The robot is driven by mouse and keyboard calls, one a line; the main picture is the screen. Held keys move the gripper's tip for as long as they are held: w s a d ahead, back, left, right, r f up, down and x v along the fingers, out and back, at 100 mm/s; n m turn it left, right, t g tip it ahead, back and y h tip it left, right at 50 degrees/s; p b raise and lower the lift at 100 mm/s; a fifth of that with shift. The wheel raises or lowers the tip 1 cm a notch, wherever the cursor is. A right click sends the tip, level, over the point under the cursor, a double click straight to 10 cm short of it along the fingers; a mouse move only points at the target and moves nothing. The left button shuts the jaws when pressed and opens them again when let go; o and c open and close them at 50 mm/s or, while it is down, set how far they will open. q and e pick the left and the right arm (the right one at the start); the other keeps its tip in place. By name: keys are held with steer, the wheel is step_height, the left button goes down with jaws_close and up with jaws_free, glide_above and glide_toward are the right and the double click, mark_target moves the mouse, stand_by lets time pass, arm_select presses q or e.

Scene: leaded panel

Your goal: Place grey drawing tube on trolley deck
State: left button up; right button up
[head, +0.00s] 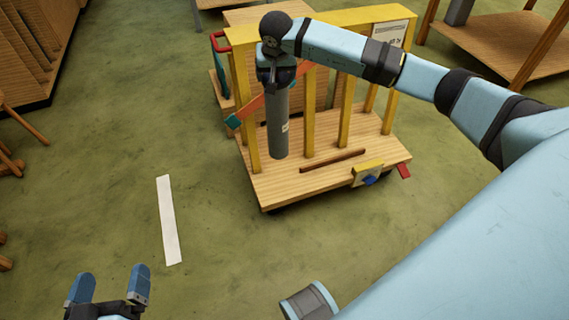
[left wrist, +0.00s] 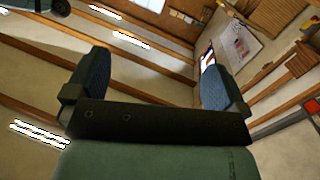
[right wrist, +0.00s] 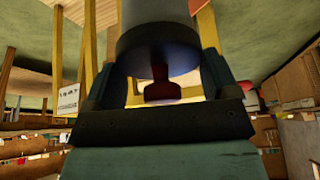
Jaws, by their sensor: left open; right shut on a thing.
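The grey drawing tube (head: 278,125) hangs upright in the head view, below my right gripper (head: 277,82). That gripper is shut on the tube's top end; the right wrist view shows the tube (right wrist: 155,30) with a red knob (right wrist: 162,88) between the fingers. The trolley deck (head: 330,182) is a light wooden board with yellow posts. The tube's lower end appears over the deck's left part, near a yellow post; I cannot tell whether it touches. My left gripper (head: 110,278) is open and empty over the floor at the lower left.
An orange bar (head: 255,106) slants across the trolley's left posts, behind the tube. A brown strip (head: 333,159) and a yellow block with a blue knob (head: 368,174) are at the deck's front. A white strip (head: 169,220) lies on the green floor, which is otherwise clear there.

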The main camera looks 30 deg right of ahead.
steer(key=w+d+f+b, duration=0.1)
steer(key=f+b, duration=0.5)
steer(key=f, duration=0.7)
steer(key=w+d+f+m+b, duration=0.1)
steer(key=d+f+b, duration=0.2)
steer(key=f, duration=1.1)
steer(key=b, duration=0.3)
steer(key=shift+w+d+f+h, duration=0.2)
steer(key=shift+d+h, duration=0.05)
steer(key=shift+h, duration=0.05)
steer(key=o, duration=1.2)
arm_select(q)
steer(key=f+m+h, duration=0.1)
steer(key=f, duration=0.1)
steer(key=w+f+m, duration=0.1)
steer(key=f+m, duration=0.1)
steer(key=f, duration=0.1)
steer(key=shift+w+f+h, duration=0.1)
steer(key=shift+f+h, duration=0.05)
steer(key=shift+h, duration=0.25)
